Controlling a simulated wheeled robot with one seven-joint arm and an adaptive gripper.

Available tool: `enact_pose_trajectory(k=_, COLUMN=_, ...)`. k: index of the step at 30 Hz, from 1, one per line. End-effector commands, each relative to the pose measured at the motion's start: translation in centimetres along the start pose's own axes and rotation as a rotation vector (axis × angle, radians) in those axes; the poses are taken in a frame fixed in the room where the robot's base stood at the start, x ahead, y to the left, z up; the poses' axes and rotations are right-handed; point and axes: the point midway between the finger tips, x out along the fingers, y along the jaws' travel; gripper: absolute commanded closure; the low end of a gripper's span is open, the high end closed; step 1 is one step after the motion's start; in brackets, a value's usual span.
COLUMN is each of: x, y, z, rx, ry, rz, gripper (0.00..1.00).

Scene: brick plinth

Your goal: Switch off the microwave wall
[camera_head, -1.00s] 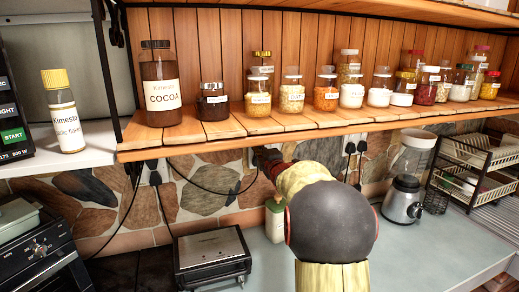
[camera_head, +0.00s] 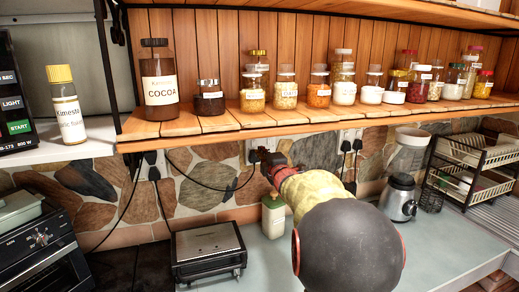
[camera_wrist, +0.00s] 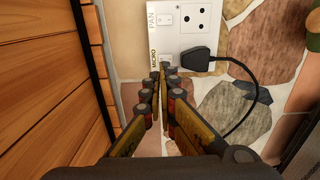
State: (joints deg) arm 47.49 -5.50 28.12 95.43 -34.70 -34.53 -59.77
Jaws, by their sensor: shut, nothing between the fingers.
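In the wrist view, a white wall socket plate (camera_wrist: 186,26) carries the labels PAN and MICRO. The MICRO switch (camera_wrist: 166,59) is beside a black plug (camera_wrist: 202,59) seated in the socket marked MICRO. My gripper (camera_wrist: 163,72) is shut and empty, its fingertips at the plate's lower edge, right by the MICRO switch and partly covering it. Whether they touch it, and which way the switch is set, I cannot tell. In the head view my gripper (camera_head: 265,158) is just below the plate (camera_head: 264,138), under the wooden shelf.
The wooden shelf (camera_head: 215,133) with several jars overhangs the wall close above my gripper. A black cable (camera_wrist: 247,112) loops from the plug beside my fingers. Below are a bottle (camera_head: 273,217), a black grill (camera_head: 209,250) and a blender (camera_head: 400,197) on the counter.

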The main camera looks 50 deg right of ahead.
Motion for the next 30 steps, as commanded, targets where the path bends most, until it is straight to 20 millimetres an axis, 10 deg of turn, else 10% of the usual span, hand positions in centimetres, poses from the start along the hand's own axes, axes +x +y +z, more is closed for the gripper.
enact_pose_trajectory(k=12, x=-5.4, y=0.1, z=0.0, rx=0.001, ry=-0.001, rz=-0.002, gripper=1.00)
enact_pose_trajectory(k=30, x=-5.7, y=0.1, z=0.0, rx=0.000, ry=0.000, rz=-0.002, gripper=1.00)
